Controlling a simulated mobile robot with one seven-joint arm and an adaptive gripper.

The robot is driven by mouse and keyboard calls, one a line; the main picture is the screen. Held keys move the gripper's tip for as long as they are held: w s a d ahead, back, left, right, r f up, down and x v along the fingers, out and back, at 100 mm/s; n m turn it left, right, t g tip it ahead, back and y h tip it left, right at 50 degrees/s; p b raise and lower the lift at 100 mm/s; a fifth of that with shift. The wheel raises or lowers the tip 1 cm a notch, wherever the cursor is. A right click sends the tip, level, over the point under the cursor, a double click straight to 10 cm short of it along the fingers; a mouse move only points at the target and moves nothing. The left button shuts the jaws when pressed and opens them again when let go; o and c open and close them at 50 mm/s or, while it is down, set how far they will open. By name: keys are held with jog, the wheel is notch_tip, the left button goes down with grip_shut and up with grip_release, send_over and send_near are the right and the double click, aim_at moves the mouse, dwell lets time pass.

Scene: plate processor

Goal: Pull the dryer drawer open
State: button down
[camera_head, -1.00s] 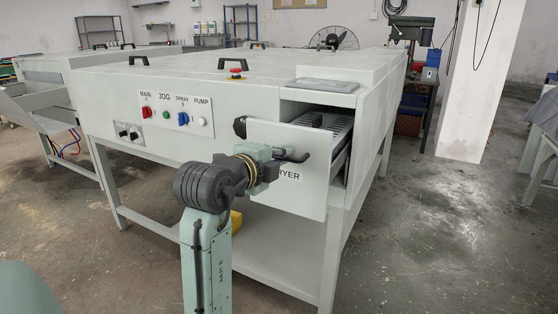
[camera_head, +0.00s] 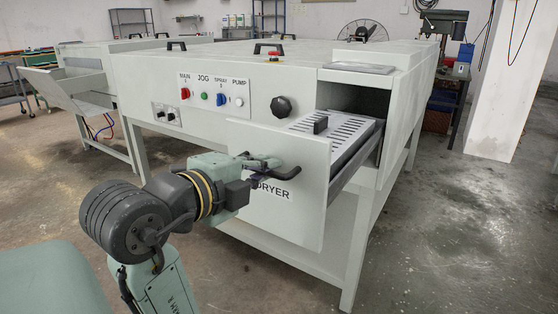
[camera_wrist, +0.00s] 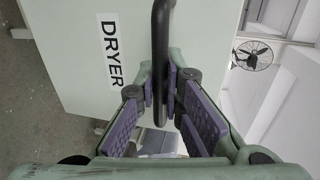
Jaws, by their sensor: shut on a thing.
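The dryer drawer (camera_head: 309,200) has a pale front panel with a "DRYER" label (camera_wrist: 110,50) and a dark bar handle (camera_head: 285,173). My gripper (camera_head: 255,163) is at the drawer front, at the handle. In the wrist view the purple-padded fingers (camera_wrist: 163,92) are shut on the dark handle (camera_wrist: 160,45), which runs between them. In the head view the fingers partly cover the handle and the label.
The pale plate processor (camera_head: 225,100) carries a control panel and a black knob (camera_head: 281,107). Its leg (camera_head: 355,250) stands below the drawer. Open concrete floor (camera_head: 450,240) lies to the right, with a white pillar (camera_head: 505,90) farther back.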

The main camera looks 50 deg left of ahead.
jog(key=shift+f+v, duration=0.25)
jog(key=shift+v, duration=1.05)
jog(key=c, duration=1.7)
grip_release()
jog(key=shift+s, duration=0.15)
jog(key=v, duration=1.2)
